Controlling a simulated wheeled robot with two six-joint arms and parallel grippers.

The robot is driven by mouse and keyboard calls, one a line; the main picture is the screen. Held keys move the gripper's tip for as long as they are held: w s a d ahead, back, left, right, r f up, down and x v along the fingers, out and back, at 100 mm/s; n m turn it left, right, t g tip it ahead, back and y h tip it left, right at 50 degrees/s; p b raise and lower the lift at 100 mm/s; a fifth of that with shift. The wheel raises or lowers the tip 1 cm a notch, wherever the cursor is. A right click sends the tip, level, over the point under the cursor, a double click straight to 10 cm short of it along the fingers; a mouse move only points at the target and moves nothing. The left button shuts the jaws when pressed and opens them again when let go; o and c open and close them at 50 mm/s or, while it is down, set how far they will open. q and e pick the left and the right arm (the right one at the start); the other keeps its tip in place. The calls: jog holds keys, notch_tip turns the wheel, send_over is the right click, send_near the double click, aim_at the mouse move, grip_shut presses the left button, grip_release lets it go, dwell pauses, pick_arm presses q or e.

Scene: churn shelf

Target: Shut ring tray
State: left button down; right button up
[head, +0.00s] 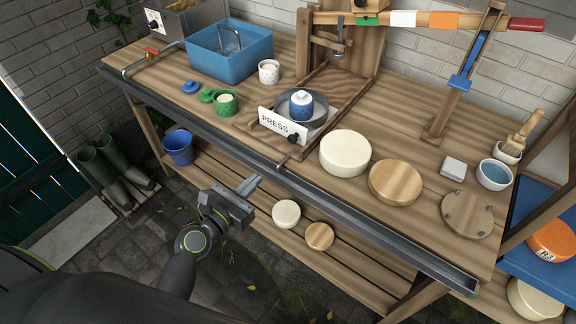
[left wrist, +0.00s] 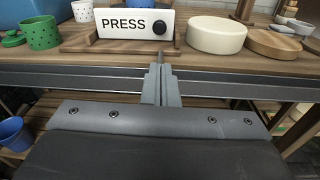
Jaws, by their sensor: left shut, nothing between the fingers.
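The ring tray, with a white front plate reading PRESS (head: 274,124) and a black knob (head: 293,138), lies on the bench below the wooden press frame. The plate and knob also show in the left wrist view (left wrist: 125,23). Behind the plate sits a round grey metal dish (head: 318,125) holding a blue pot with a white lid (head: 301,104). My left gripper (head: 250,185) is shut and empty, in front of the bench's front rail, apart from the tray. Its closed fingers (left wrist: 161,85) point toward the plate in the left wrist view. My right gripper is not in view.
A cream wheel (head: 345,153) and a wooden disc (head: 395,183) lie right of the tray. A green dotted cup (head: 224,102) stands left of it, and a blue tub (head: 229,52) behind. A grey rail (head: 375,225) runs along the bench's front edge, with a small peg near the tray.

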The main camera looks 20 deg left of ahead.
pick_arm(q)
jog(key=r, duration=0.1)
jog(key=p, duration=0.1)
send_near(293, 141)
jog(key=shift+n, duration=0.3)
jog(key=x, duration=0.6)
jog(key=shift+a+f, duration=0.1)
jog(key=shift+a, duration=0.2)
jog(key=shift+w+d, duration=0.2)
jog(key=shift+w, duration=0.25)
jog(key=shift+x, duration=2.15)
jog(key=shift+s+d, duration=0.1)
jog(key=shift+s, duration=0.05)
